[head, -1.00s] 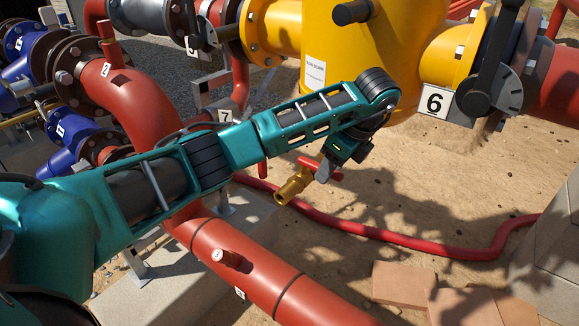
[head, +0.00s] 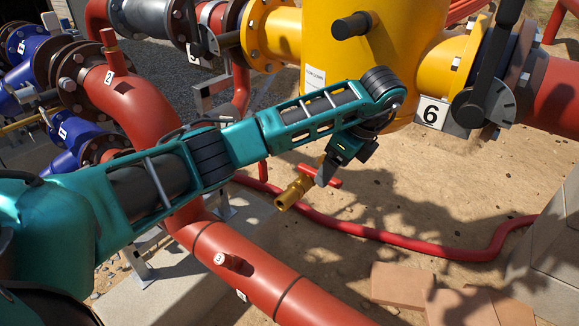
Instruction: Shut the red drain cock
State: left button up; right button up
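The drain cock is a small brass valve (head: 294,192) below the yellow vessel, with its open spout pointing down and left. Its red lever handle (head: 334,182) shows on both sides of my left gripper's dark finger. My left gripper (head: 327,172) reaches in from the left, pointing down at the handle. The finger overlaps the handle in the picture; whether it touches cannot be told. Only one finger shows clearly, so its opening cannot be judged. My arm hides the upper part of the cock. My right gripper is out of view.
The yellow vessel (head: 345,60) stands behind my gripper, with a black-levered valve (head: 487,95) and a "6" label (head: 431,112) at its right. A red hose (head: 400,240) lies on the sand. A red pipe (head: 250,265) crosses below my arm. Bricks (head: 402,284) lie at the front right.

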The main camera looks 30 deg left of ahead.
pick_arm(q)
jog(key=p+v, duration=0.3)
jog(key=v, duration=0.1)
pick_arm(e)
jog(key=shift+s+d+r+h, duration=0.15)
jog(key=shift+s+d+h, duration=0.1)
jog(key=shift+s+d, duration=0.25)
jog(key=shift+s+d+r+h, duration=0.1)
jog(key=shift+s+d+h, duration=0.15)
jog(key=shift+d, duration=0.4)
pick_arm(q)
jog(key=shift+r, duration=0.1)
